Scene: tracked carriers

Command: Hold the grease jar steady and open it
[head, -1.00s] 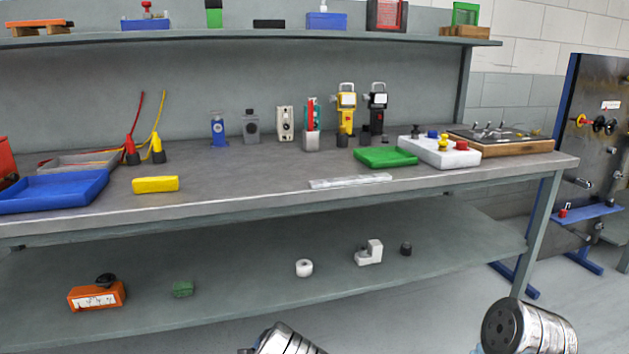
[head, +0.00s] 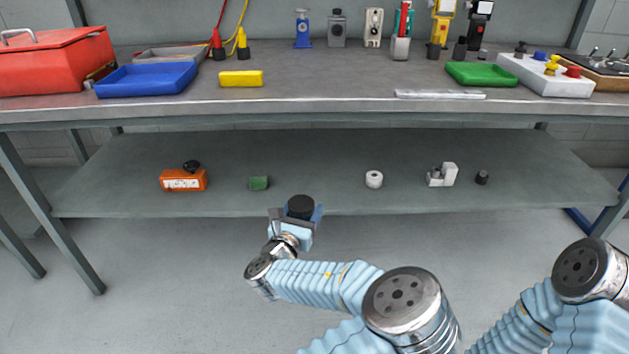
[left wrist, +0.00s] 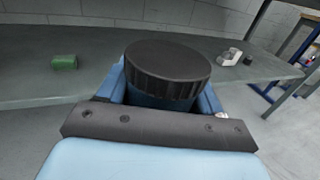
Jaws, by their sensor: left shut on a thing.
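The grease jar, with a ribbed black lid (head: 300,205) and a dark blue body, is upright in my left gripper (head: 298,217). The gripper is shut on the body, below the lid, and holds the jar in the air in front of the bench's lower shelf. In the left wrist view the lid (left wrist: 168,66) fills the middle and looks seated on the jar; blue fingers stand on both sides of the body. Most of the body is hidden by the lid and gripper. Part of my right arm shows at the lower right of the head view, but its gripper is out of view.
The lower shelf (head: 320,150) carries an orange box (head: 184,181), a green block (head: 259,183), a white ring (head: 374,179), a white dispenser (head: 442,175) and a small black item (head: 482,177). The worktop (head: 330,90) above is crowded. The floor around my left gripper is clear.

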